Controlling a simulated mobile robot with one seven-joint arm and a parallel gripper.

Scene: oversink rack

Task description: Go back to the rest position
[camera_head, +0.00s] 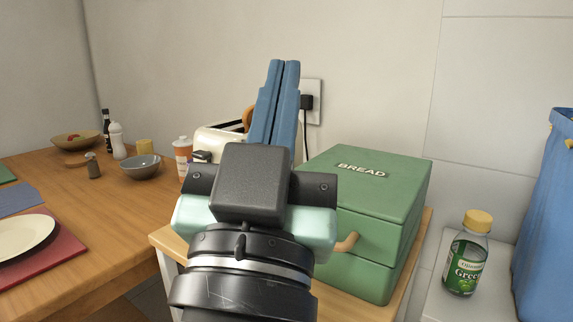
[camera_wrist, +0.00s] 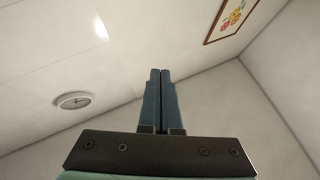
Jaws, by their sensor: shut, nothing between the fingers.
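My gripper (camera_head: 283,72) stands in the middle of the head view with its two blue fingers pointing up. The fingers lie close together with nothing between them. In the wrist view, my gripper (camera_wrist: 160,73) points up toward the ceiling and the wall corner, and its fingers are together there too. My gripper hides part of the cream toaster (camera_head: 213,137) and part of the green bread box (camera_head: 375,180). I cannot tell whether my arm touches the bread box.
A wooden table (camera_head: 120,205) at left holds a grey bowl (camera_head: 141,166), a plate (camera_head: 22,238) and several bottles. A green-labelled jar (camera_head: 466,255) stands on a white surface at right, near a blue bin (camera_head: 548,220). The space above the bread box is clear.

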